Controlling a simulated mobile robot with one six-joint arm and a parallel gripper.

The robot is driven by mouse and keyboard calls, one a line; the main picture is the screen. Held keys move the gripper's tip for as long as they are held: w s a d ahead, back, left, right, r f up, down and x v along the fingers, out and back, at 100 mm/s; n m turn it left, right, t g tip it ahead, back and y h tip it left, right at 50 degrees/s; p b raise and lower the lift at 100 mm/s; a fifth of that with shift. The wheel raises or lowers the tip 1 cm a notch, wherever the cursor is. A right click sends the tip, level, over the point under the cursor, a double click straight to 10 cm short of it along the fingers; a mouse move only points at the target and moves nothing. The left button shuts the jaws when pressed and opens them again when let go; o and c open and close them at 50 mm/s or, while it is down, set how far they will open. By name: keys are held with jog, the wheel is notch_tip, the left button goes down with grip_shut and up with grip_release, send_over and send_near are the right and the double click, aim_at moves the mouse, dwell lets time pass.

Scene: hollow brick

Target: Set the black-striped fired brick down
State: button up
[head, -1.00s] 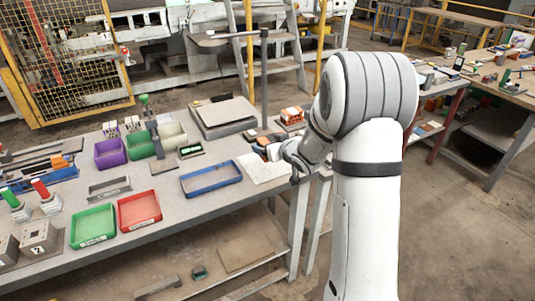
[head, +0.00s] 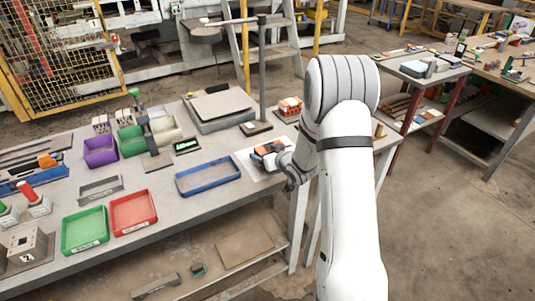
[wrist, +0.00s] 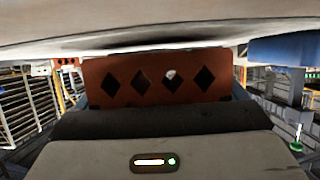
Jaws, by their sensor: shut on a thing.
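The orange-red fired brick (head: 268,149) is in my gripper, over the pale sheet (head: 247,160) at the right end of the workbench. In the wrist view the brick (wrist: 155,80) shows a face with a row of diamond-shaped holes. My gripper (head: 273,154) is shut on it; in the wrist view the dark gripper body fills the lower part. A dark band shows on the brick in the head view, but its detail is too small to tell. Whether the brick touches the sheet is not clear. My arm hides part of the sheet's right side.
A blue tray (head: 209,190) lies left of the sheet. Red (head: 134,227) and green (head: 85,244) trays lie farther left. The bench's front edge is close.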

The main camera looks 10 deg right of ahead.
jog(key=shift+f, duration=0.25)
jog(key=shift+f, duration=0.1)
jog(key=shift+f, duration=0.15)
jog(key=o, duration=0.9)
